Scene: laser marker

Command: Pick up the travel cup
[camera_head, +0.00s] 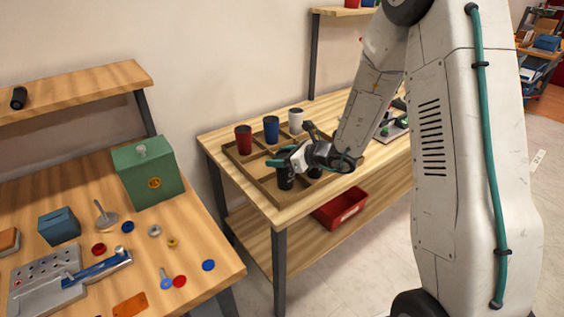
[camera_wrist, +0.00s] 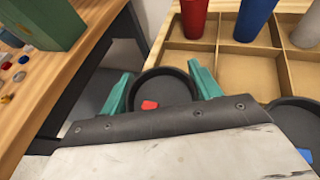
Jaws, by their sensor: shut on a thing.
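A black travel cup (camera_head: 285,181) is at the front left part of the wooden divided tray (camera_head: 268,196). My gripper (camera_head: 285,162) is over it from above, with its fingers around the cup's upper part. In the wrist view the teal fingers of my gripper (camera_wrist: 161,88) press on both sides of the round black cup (camera_wrist: 180,92), which has a red mark inside. I cannot tell whether the cup's base touches the tray. A second black cup (camera_wrist: 299,122) with a blue mark is to the right, partly hidden by my gripper.
A red cup (camera_head: 243,140), a blue cup (camera_head: 271,130) and a white cup (camera_head: 295,120) stand in the tray's back row. Middle compartments look empty. A green box (camera_head: 147,172) stands on the left bench. A red bin (camera_head: 341,208) is on the lower shelf.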

